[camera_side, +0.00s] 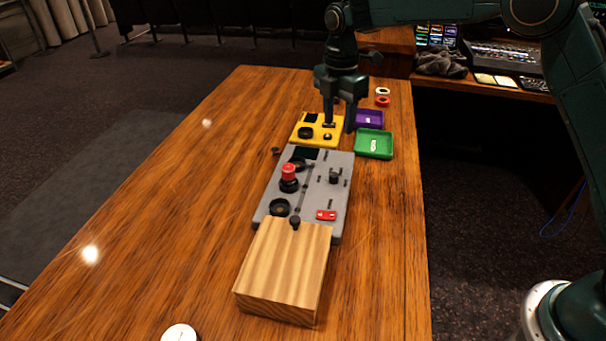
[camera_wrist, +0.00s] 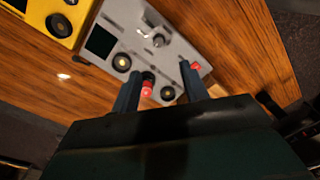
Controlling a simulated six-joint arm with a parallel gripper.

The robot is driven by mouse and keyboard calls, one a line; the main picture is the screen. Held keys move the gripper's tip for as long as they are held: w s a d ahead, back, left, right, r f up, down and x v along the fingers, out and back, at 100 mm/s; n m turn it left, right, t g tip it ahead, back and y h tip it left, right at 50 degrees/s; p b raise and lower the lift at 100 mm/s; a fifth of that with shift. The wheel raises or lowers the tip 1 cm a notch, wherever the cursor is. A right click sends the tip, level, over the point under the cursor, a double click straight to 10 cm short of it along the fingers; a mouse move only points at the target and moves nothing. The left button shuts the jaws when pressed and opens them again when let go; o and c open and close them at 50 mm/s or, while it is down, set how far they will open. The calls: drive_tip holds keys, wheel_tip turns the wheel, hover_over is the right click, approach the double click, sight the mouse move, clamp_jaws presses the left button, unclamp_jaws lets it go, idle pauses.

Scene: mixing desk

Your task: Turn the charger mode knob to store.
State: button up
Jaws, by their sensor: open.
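A yellow box (camera_side: 300,139) with a dark screen and black knobs lies at the far end of the desk; it is partly seen at the top left of the wrist view (camera_wrist: 40,18). The panel fills the middle of the wrist view (camera_wrist: 135,40), pointer knob included (camera_wrist: 158,40). Labels are too small to read, so I cannot tell which knob is the charger mode knob. My gripper (camera_side: 339,127) is open and empty, overlapping the yellow box; its height is unclear.
A wooden block (camera_side: 285,270) sits at the near end of the grey panel. A green tray (camera_side: 387,152) and a purple tray (camera_side: 372,116) stand right of the yellow box. Red and white rings (camera_side: 382,100) lie beyond.

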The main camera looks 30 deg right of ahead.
sight(334, 174)
drive_tip(key=shift+w+a+f, duration=0.15)
drive_tip(key=shift+w+f, duration=0.15)
drive_tip(key=shift+f, duration=0.2)
drive_tip(key=shift+f, duration=0.1)
drive_tip(key=shift+s+f, duration=0.2)
drive_tip(key=shift+f, duration=3.2)
drive_tip(key=shift+s+f, duration=0.15)
drive_tip(key=shift+f, duration=3.25)
clamp_jaws()
